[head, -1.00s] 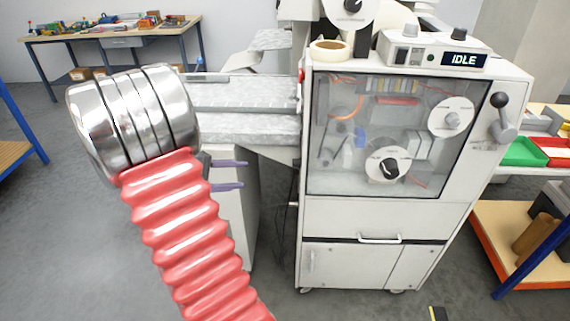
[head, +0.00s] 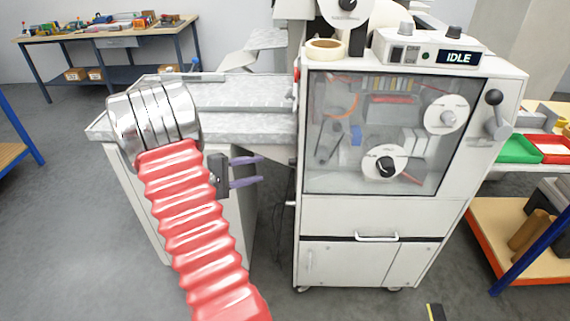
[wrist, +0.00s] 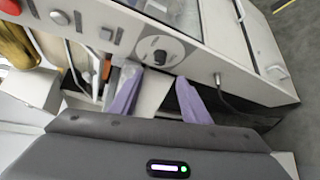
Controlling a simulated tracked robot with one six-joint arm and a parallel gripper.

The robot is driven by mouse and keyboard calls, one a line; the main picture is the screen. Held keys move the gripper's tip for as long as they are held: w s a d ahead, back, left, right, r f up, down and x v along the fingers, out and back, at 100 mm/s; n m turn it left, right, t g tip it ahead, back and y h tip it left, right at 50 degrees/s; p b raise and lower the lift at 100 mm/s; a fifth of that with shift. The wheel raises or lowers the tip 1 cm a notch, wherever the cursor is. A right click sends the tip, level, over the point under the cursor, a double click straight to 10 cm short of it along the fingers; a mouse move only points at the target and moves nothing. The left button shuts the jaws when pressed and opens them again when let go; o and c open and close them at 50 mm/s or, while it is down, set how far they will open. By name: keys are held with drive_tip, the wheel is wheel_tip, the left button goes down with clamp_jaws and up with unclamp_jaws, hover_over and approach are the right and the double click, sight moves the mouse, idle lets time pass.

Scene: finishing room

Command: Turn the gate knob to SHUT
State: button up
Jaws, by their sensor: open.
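A dark knob (wrist: 160,57) on a round grey plate sits on a side panel of the white machine in the wrist view. Its lettering is too small to read, so I cannot tell its setting or confirm it is the gate knob. This side panel is hidden in the head view. My gripper (head: 262,171) is open and empty, its two purple fingers left of the machine (head: 345,217). In the wrist view my gripper (wrist: 156,74) points toward the knob, with the fingertips just below it and apparently apart from it.
The machine's front has a window with a black-handled dial (head: 386,167) behind it, and a ball-ended lever (head: 496,115) at right. A display box (head: 428,50) reads IDLE. A grey-topped feed bed (head: 245,125) lies close behind my gripper.

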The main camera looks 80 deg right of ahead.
sight(293, 161)
drive_tip(key=x, duration=1.2)
drive_tip(key=shift+s+d, duration=0.25)
drive_tip(key=shift+d, duration=0.1)
drive_tip(key=c, duration=1)
